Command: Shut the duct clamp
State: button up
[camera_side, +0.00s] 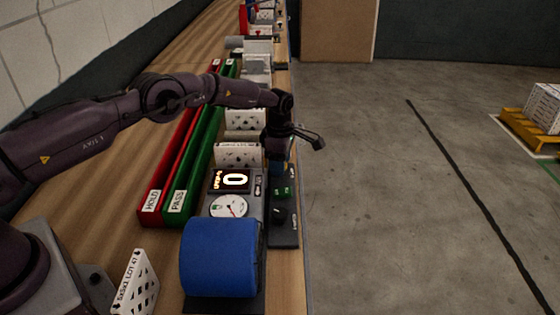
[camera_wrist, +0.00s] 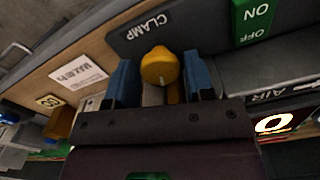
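The clamp control is a yellow rounded knob or lever (camera_wrist: 160,68) beside the white word CLAMP on a dark panel (camera_wrist: 200,30). My gripper (camera_wrist: 160,80) has its two blue fingers apart, one on each side of the yellow knob, with gaps visible. In the side view my gripper (camera_side: 279,167) points down over the far end of the dark control strip (camera_side: 284,240) and hides the yellow knob there. Whether the clamp is shut cannot be seen.
Next to the clamp is a green ON/OFF switch (camera_side: 284,190), then a black knob (camera_side: 280,215). A lit display (camera_side: 232,181) reads 0 above a round gauge (camera_side: 229,207). A blue roll (camera_side: 219,258) stands in front. Red HOLD (camera_side: 150,205) and green PASS (camera_side: 176,205) trays lie left.

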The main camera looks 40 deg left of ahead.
jog(key=c, duration=0.5)
jog(key=shift+m, duration=0.8)
jog(key=o, duration=0.6)
jog(key=shift+o, duration=0.2)
notch_tip(320, 180, up, 13)
